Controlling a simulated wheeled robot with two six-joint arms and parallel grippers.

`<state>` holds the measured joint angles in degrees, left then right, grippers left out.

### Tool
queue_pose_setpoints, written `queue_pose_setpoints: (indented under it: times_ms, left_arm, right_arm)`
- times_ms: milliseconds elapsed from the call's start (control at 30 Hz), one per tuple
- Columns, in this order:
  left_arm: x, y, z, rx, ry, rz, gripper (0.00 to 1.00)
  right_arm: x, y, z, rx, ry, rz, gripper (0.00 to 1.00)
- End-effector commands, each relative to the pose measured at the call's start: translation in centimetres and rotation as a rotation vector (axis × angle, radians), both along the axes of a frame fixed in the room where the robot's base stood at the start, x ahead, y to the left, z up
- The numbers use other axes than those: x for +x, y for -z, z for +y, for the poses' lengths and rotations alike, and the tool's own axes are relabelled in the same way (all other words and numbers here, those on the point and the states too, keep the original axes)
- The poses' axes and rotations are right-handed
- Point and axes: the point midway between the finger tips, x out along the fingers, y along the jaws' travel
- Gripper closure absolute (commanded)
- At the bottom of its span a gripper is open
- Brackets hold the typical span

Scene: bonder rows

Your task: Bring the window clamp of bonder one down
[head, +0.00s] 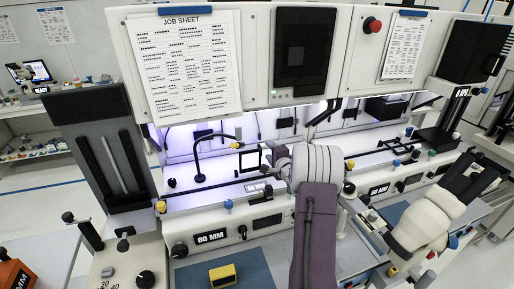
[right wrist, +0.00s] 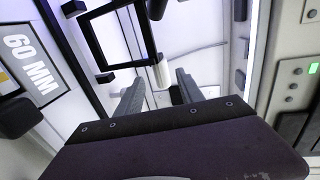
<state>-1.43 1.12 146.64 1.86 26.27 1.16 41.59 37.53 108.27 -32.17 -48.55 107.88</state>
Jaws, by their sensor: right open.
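The window clamp of the 60 MM bonder is a small black square frame (head: 241,161) over the lit work area, left of my right gripper in the head view. In the right wrist view the frame (right wrist: 125,68) stands ahead, up and left, apparently raised, with a pale cylindrical knob (right wrist: 160,75) by its lower right corner. My right gripper (head: 274,159) is open. In the wrist view its fingers (right wrist: 159,84) point at the knob, which appears between the tips. I cannot tell whether they touch it. My left gripper is not in view.
A 60 MM label (head: 211,237) marks the bonder's front. A gooseneck (head: 197,155) stands left of the frame. The job sheet panel (head: 187,65) overhangs the work area. A yellow block (head: 222,275) lies on a blue mat (head: 258,268) in front. Another bonder stands at right.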

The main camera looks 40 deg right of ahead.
Motion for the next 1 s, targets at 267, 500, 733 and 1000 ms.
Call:
queue_pose_setpoints:
  times_ms: [267, 500, 733, 1000]
  left_arm:
    - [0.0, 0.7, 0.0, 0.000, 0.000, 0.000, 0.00]
    - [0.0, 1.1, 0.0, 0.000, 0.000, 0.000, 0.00]
    - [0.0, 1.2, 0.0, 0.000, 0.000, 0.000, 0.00]
    - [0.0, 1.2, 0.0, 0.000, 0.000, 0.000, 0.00]
  right_arm:
    - [3.2, 0.9, -0.9, -0.001, -0.001, 0.002, 0.55]
    - [6.4, 1.5, -1.9, -0.001, 0.000, 0.002, 0.55]
    - [8.1, 1.8, -2.4, -0.002, -0.002, 0.003, 0.55]
    - [8.3, 1.8, -2.5, -0.001, 0.000, 0.003, 0.55]
